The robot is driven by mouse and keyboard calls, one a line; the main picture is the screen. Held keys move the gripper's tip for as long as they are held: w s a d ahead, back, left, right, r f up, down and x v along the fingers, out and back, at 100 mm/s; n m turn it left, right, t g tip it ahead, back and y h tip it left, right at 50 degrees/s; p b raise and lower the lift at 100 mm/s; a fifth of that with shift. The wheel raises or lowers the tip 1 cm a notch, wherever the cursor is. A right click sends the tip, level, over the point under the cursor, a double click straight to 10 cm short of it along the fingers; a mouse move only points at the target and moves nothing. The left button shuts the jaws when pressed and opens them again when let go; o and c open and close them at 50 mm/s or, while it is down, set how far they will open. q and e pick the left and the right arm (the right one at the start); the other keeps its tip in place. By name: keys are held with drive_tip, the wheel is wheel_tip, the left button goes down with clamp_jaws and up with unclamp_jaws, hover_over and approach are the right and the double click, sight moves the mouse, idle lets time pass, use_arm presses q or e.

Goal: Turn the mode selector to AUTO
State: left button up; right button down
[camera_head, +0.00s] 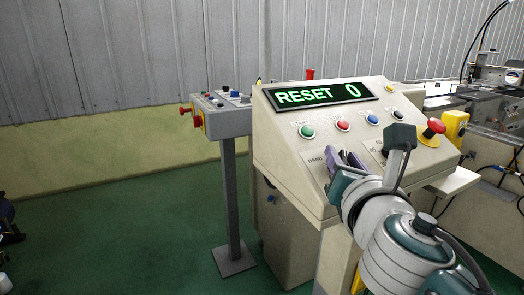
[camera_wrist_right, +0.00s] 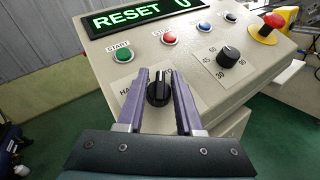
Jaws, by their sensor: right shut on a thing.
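The mode selector (camera_wrist_right: 158,88) is a black rotary knob on the sloped face of the beige control console (camera_head: 275,150). In the right wrist view its pointer line stands nearly upright, and the label beside it is partly covered, with only "HA" legible. My right gripper (camera_wrist_right: 160,82) has its purple fingers on either side of the knob and is shut on it. In the head view the right gripper (camera_head: 345,160) hides the knob. The AUTO label cannot be read. My left gripper is not in view.
A green display (camera_head: 318,94) reads "RESET 0". Below it are a green start button (camera_head: 307,131), a red button (camera_head: 343,125) and a blue button (camera_head: 372,119). A speed dial (camera_wrist_right: 228,57) and red emergency stop (camera_head: 433,128) sit right. A grey pedestal box (camera_head: 225,120) stands left.

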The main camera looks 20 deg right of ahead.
drive_tip(key=shift+m+g+h, duration=0.9)
drive_tip(key=shift+m+h, duration=0.1)
drive_tip(key=shift+m, duration=0.2)
drive_tip(key=c, duration=0.8)
unclamp_jaws()
drive_tip(key=shift+c, duration=0.2)
drive_tip(key=v, duration=1)
